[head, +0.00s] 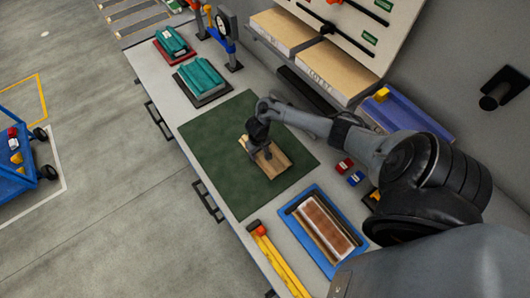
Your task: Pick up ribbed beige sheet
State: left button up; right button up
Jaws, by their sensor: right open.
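A beige sheet (275,163) with what look like lengthwise ribs lies on the dark green mat (228,185) on the bench. My right gripper (250,150) points down at the sheet's upper left part, and its arm comes in from the right. It is open; the gripper body hides part of the sheet, and I cannot tell whether the fingers touch it. My left gripper is out of view.
A blue tray (356,270) with a reddish-brown panel (325,222) stands right of the mat. Two teal stacks (200,76) sit at the far end. Red and blue blocks (344,166) lie near my arm. A yellow tool (278,262) lies along the front edge. The mat around the sheet is clear.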

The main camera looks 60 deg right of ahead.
jog(key=shift+c, duration=0.3)
grip_shut()
jog(key=shift+r, duration=0.15)
